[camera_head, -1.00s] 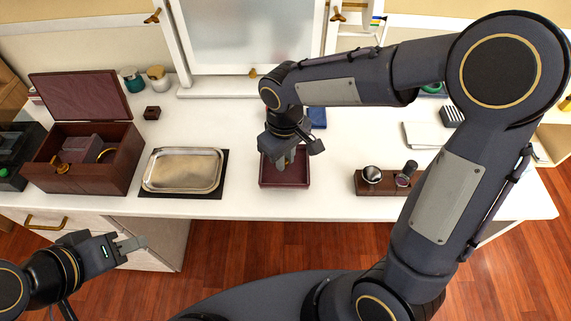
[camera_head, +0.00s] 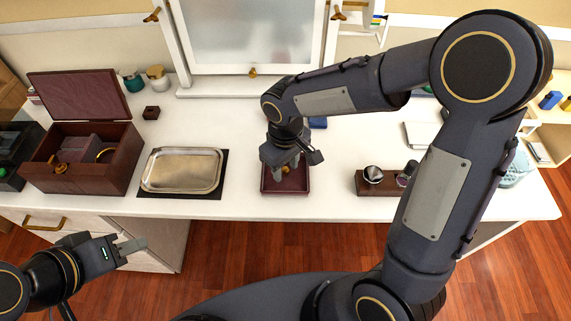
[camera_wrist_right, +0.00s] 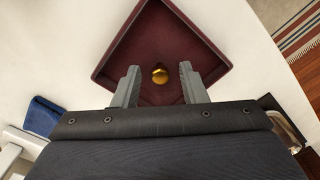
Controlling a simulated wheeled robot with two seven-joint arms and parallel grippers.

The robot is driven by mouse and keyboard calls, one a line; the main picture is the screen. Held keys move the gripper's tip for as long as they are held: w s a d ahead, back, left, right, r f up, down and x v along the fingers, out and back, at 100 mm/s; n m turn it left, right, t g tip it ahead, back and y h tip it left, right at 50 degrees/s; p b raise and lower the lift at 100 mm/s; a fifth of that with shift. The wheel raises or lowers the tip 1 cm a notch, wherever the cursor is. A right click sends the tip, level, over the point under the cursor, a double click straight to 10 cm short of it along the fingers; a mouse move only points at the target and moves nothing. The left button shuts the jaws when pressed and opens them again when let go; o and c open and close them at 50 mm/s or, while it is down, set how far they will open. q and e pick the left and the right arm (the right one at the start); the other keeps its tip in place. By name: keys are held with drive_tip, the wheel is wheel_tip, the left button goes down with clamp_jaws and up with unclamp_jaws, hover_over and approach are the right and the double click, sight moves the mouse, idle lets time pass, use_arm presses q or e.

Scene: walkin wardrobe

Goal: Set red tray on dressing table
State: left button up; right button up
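The dark red square tray (camera_head: 270,186) lies on the white dressing table, near its front edge and in the middle. It also shows in the right wrist view (camera_wrist_right: 119,50). My right gripper (camera_head: 288,165) points down over the tray. I cannot tell whether the fingertips touch the tray. My left gripper (camera_head: 132,248) is empty, in front of the table at lower left; its finger gap is unclear.
A silver tray (camera_head: 182,170) on a dark mat lies left of the red tray, beside an open wooden box (camera_head: 110,180). A brown holder (camera_head: 375,188) with small items stands to the right. A mirror (camera_head: 250,35) stands behind. Bare tabletop (camera_head: 325,165) separates tray and holder.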

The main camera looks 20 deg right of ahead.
sight(286, 169)
drive_tip(key=shift+r, duration=0.1)
drive_tip(key=shift+r, duration=0.25)
wheel_tip(286, 169, up, 12)
drive_tip(key=p, duration=0.2)
drive_tip(key=s+d+m+t+y, duration=0.2)
drive_tip(key=s+d+m, duration=0.1)
drive_tip(key=s, duration=0.5)
drive_tip(key=s+d+m+t+y, duration=0.1)
drive_tip(key=s+d+m+t, duration=0.2)
drive_tip(key=s+d, duration=0.3)
drive_tip(key=shift+s+f+m+t+y, duration=0.15)
drive_tip(key=shift+s+m+t+y, duration=0.2)
drive_tip(key=shift+s+m, duration=0.6)
drive_tip(key=shift+s+d, duration=0.1)
drive_tip(key=shift+s, duration=0.05)
